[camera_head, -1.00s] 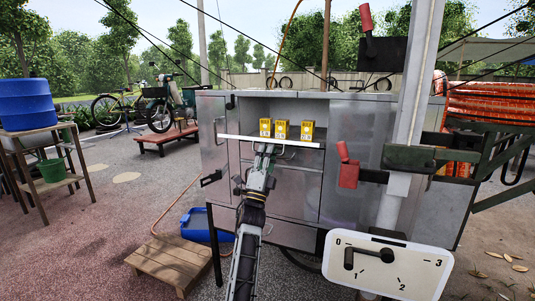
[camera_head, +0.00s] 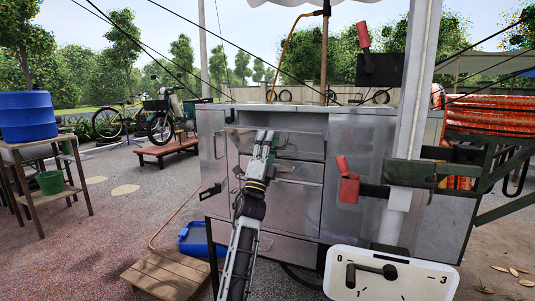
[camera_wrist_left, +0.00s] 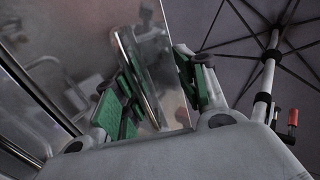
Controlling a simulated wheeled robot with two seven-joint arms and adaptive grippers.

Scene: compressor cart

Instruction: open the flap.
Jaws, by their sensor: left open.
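The flap (camera_head: 308,145) is a grey metal panel in the upper middle of the metal cart, with a handle (camera_head: 287,150) on its face. It stands steeply and hides the inside of the compartment behind it. My left gripper (camera_head: 263,138) is in front of the flap's left half. In the left wrist view, the open green-padded fingers (camera_wrist_left: 160,90) lie on either side of a shiny metal panel edge with a bar along it. I cannot tell whether a pad touches it. My right gripper is not in view.
A grey post with a red-handled lever (camera_head: 348,185) stands right of the flap. A white dial plate (camera_head: 425,280) is at the lower right. A wooden pallet (camera_head: 165,275) and blue container (camera_head: 195,240) lie on the ground at left.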

